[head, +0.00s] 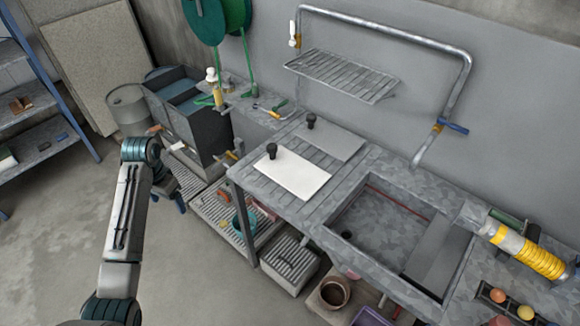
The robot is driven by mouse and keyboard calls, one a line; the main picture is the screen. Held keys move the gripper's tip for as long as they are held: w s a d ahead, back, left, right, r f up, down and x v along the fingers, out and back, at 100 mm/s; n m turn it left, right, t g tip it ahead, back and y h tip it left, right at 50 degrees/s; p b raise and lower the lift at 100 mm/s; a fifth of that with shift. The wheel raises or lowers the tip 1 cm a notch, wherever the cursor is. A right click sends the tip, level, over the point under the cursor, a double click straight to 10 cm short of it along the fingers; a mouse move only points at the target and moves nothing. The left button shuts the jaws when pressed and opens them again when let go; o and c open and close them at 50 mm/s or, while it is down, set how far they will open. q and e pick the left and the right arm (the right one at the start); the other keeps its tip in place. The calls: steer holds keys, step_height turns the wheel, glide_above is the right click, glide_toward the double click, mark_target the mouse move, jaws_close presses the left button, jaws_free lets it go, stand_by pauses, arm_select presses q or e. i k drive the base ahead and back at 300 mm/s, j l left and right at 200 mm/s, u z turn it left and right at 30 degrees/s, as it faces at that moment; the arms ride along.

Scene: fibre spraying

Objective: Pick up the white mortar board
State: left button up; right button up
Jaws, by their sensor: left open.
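The white mortar board (298,177) lies flat on the slatted part of the grey metal workbench. A black knob handle (271,151) stands up near its far left corner. My left gripper (176,203) is open and empty, to the left of the bench and well apart from the board. It points downward beyond my left forearm, and its fingers show small and dark. My right gripper is not in view.
A grey board (331,138) with a black knob lies just behind the white one. A sink (385,232) is to the right, and a wire rack (342,76) hangs above. A slatted lower shelf (222,222) holds small items. Open floor lies at left.

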mark_target(299, 176)
steer(key=i+j+z, duration=0.55)
steer(key=j+z, duration=0.15)
